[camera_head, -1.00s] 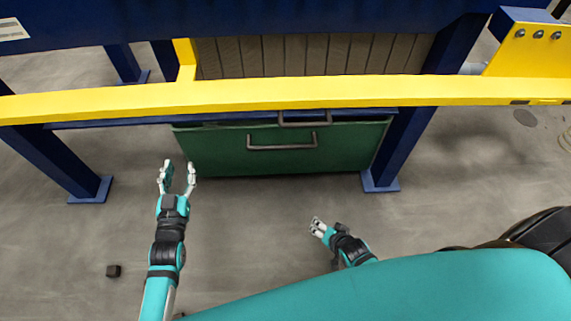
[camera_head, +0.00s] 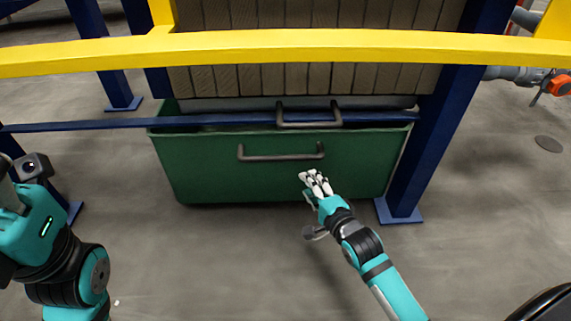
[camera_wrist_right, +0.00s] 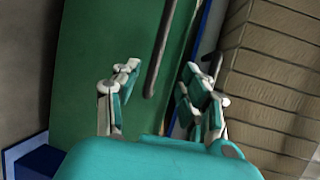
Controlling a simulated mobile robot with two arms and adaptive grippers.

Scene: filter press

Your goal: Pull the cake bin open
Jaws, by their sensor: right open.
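The green cake bin (camera_head: 220,175) sits under the press, behind the blue cross rail. A dark bar handle (camera_head: 280,155) is on its front face. My right gripper (camera_head: 316,183) is in front of the bin, a little below and right of that handle. In the right wrist view the gripper (camera_wrist_right: 160,85) is open and empty, and the handle (camera_wrist_right: 161,45) lies ahead between the fingers' directions, apart from them. My left arm is at the left edge, its hand cut off or turned so the fingers do not show clearly.
A second dark handle (camera_head: 308,120) stands just above, at the blue rail (camera_head: 225,121). A yellow beam (camera_head: 300,46) crosses above. A blue leg (camera_head: 425,150) stands right of the bin. The floor (camera_head: 230,260) in front is clear.

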